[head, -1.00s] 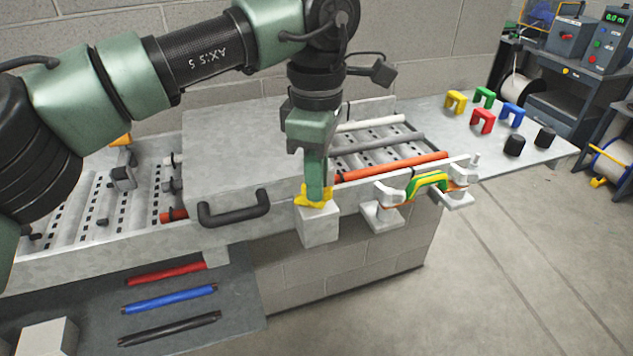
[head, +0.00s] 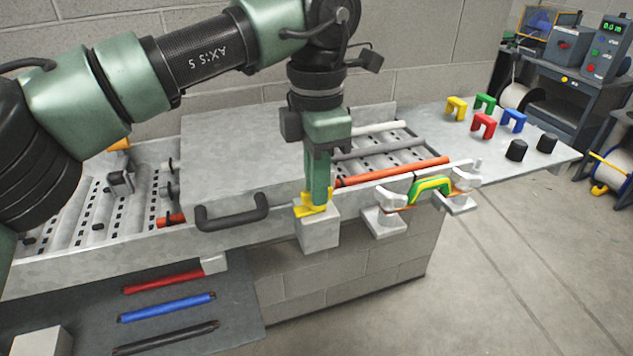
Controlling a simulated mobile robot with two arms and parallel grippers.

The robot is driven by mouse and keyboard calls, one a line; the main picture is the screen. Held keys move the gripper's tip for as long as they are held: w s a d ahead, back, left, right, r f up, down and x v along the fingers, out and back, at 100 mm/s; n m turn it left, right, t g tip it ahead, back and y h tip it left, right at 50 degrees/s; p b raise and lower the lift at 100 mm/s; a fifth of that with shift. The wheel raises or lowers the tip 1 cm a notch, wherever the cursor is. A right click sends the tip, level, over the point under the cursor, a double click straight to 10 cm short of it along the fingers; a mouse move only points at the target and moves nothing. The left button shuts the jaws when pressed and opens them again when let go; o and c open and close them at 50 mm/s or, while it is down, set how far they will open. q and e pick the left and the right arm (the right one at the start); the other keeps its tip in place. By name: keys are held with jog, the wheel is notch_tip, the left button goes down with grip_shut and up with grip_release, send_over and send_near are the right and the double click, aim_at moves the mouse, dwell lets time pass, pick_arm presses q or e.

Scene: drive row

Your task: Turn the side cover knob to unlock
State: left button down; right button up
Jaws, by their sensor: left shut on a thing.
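My left gripper (head: 318,198) points straight down and is shut on the yellow side cover knob (head: 303,211). The knob sits on top of a pale grey block (head: 320,233) at the front side of the conveyor-like tray. The fingers hide part of the knob, so its exact angle is hard to tell. The grey cover (head: 245,150) lies flat and closed over the middle of the tray, just left of the gripper, with a black handle (head: 233,216) on its front edge. My right gripper is not in view.
Right of the block, two white clamps (head: 387,222) (head: 460,192) flank a green and yellow band (head: 430,188). A shelf at right holds coloured U-shaped pieces (head: 483,125) and black caps (head: 516,150). Red, blue (head: 166,307) and black rods lie on a lower left shelf.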

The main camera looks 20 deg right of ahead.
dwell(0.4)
pick_arm(q)
jog(key=c, duration=1.5)
grip_release()
jog(key=shift+o, duration=0.2)
jog(key=shift+r, duration=0.1)
notch_tip(320, 180, up, 8)
jog(key=shift+f, duration=0.15)
